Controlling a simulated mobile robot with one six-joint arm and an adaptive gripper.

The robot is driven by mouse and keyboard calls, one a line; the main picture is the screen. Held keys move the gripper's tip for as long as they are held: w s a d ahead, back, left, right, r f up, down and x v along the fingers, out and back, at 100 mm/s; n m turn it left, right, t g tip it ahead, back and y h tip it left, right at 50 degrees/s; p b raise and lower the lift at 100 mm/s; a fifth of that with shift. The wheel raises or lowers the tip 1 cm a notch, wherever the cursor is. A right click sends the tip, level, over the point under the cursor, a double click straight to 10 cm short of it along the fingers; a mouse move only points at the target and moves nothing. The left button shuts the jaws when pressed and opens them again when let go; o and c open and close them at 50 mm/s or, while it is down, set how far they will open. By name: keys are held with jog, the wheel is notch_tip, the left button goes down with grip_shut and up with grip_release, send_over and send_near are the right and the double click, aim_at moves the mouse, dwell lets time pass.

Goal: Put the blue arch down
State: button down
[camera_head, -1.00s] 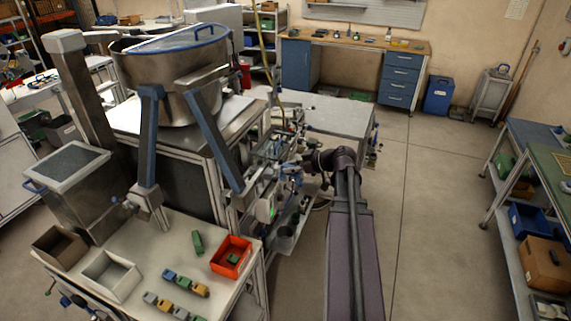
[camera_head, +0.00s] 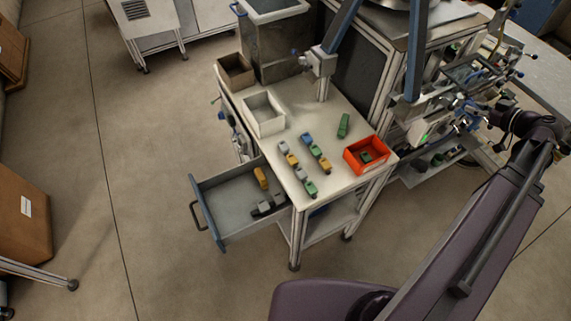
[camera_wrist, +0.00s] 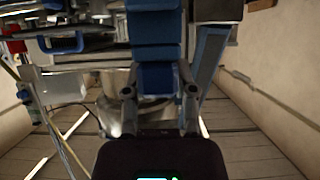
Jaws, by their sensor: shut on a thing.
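My gripper (camera_wrist: 160,92) is shut on a blue piece, the blue arch (camera_wrist: 157,76), seen between its two fingers in the wrist view. More blue shapes line up beyond it, and I cannot tell where the arch ends. In the head view my gripper (camera_head: 472,116) is small, near the machine at the right, and the arch is not clear there. It is held away from the white table (camera_head: 246,140). Other small arch-like blocks stand in two rows on that table, including a blue one (camera_head: 305,138).
A red bin (camera_head: 352,166) holds a green piece. A green block (camera_head: 343,126) lies beside it. A white box (camera_head: 262,115) and brown box (camera_head: 235,71) stand at the table's left. An open drawer (camera_head: 222,244) holds yellow and dark pieces. Machine frames crowd my gripper.

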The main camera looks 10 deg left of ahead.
notch_tip(320, 180, down, 6)
jog(key=b, duration=0.5)
jog(key=shift+f, duration=0.2)
